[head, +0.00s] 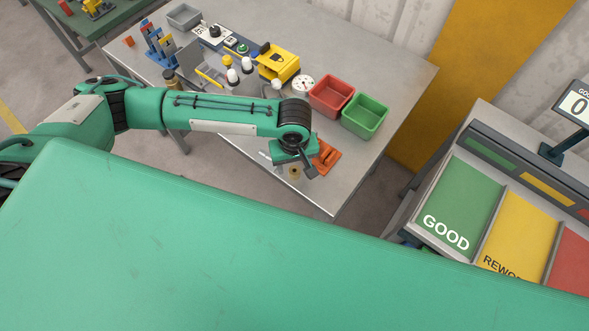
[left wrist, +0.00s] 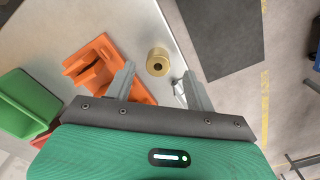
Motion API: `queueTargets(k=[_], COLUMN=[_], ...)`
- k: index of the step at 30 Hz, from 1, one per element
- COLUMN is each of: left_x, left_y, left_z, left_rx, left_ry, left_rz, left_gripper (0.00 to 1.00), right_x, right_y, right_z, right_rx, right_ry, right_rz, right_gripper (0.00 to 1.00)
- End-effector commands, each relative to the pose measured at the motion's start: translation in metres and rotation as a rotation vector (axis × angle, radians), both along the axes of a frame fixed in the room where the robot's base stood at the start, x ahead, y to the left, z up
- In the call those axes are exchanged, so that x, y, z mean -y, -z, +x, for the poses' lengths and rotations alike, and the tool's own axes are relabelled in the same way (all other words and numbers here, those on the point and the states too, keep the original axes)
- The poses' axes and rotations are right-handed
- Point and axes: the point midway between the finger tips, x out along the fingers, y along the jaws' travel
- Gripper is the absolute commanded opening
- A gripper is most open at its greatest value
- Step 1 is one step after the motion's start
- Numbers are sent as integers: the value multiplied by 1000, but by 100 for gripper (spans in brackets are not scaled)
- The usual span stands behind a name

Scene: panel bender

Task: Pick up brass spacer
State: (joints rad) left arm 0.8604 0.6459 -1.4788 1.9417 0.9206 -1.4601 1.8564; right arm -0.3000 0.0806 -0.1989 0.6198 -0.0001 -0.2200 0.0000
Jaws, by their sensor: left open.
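The brass spacer (left wrist: 158,63) is a short gold cylinder with a hole in its top. It stands on the grey table (left wrist: 120,20) near the table's edge. In the head view the spacer (head: 294,172) shows just below my left gripper (head: 294,165). In the left wrist view my left gripper (left wrist: 160,85) is open, with one finger on each side of the spacer's line and the spacer a little beyond the fingertips. Nothing is between the fingers. My right gripper is not in view.
An orange fixture (left wrist: 100,70) lies close to the left finger, and a small metallic part (left wrist: 179,92) is by the right finger. Red (head: 331,95) and green (head: 365,115) bins stand further back. A yellow device (head: 278,63) and several tools crowd the table's far left.

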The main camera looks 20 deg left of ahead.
Motion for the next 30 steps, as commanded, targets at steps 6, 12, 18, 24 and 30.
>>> queueTargets(k=[6, 12, 18, 24, 30], left_x=[1, 1, 1, 1, 1], left_y=[27, 34, 34, 33, 33], left_z=[3, 3, 3, 3, 3], left_rx=[-1, 0, 0, 0, 1], left_ry=[0, 1, 0, 0, 0], left_rz=[1, 0, 0, 0, -1], left_gripper=[55, 55, 37, 5, 5], right_x=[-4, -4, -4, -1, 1], right_y=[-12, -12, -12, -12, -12], right_z=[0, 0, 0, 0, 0], right_rx=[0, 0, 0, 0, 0], right_ry=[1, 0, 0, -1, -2], right_rz=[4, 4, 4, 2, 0], right_gripper=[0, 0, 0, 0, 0])
